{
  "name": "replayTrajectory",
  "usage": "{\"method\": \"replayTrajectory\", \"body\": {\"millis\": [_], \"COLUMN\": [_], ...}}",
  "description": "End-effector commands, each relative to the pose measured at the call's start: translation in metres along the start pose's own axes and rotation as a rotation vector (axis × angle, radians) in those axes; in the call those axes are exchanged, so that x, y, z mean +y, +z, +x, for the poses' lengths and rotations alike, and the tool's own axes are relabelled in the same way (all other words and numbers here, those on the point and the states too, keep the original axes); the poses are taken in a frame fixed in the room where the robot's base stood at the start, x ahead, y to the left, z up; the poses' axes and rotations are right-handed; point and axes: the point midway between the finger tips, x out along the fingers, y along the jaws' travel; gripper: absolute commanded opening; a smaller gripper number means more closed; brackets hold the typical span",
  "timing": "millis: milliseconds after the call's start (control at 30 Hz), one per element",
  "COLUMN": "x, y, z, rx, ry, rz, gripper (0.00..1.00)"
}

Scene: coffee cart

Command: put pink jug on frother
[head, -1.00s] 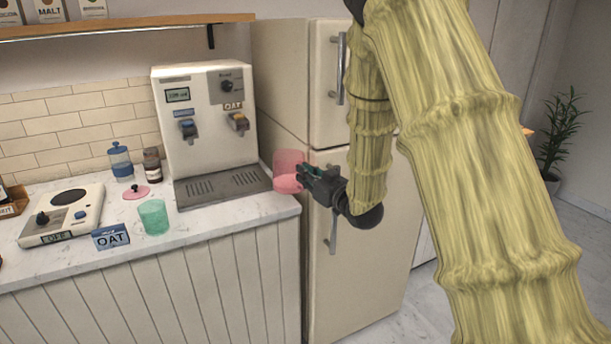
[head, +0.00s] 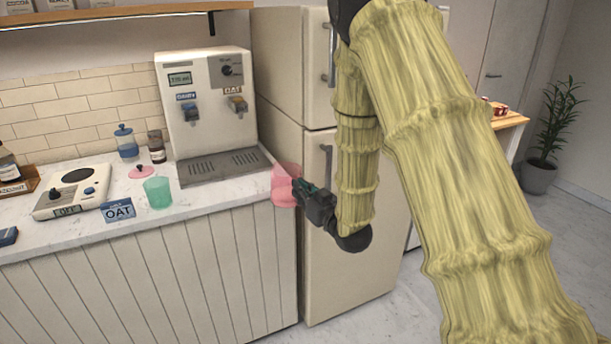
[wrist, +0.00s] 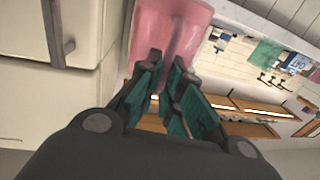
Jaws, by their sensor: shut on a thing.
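The pink jug (head: 287,179) is translucent and sits in the jaws of my gripper (head: 300,188), just off the right end of the counter in the head view. In the wrist view the jug (wrist: 170,30) fills the top middle, with the green-padded fingers of my gripper (wrist: 165,85) closed against it. It looks roughly upright in the head view.
A two-tap dispenser (head: 208,115) with a drip tray stands between jug and frother. The fridge (head: 350,270) is close behind my arm.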

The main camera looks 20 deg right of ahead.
Motion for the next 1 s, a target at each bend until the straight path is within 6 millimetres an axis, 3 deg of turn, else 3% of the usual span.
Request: {"method": "replayTrajectory", "body": {"millis": [600, 1000], "x": [-0.099, -0.137], "y": [0.154, 0.215], "z": [-0.027, -0.038], "rx": [-0.003, 0.0], "ry": [0.112, 0.162], "rz": [0.002, 0.001], "gripper": [0.0, 0.0]}}
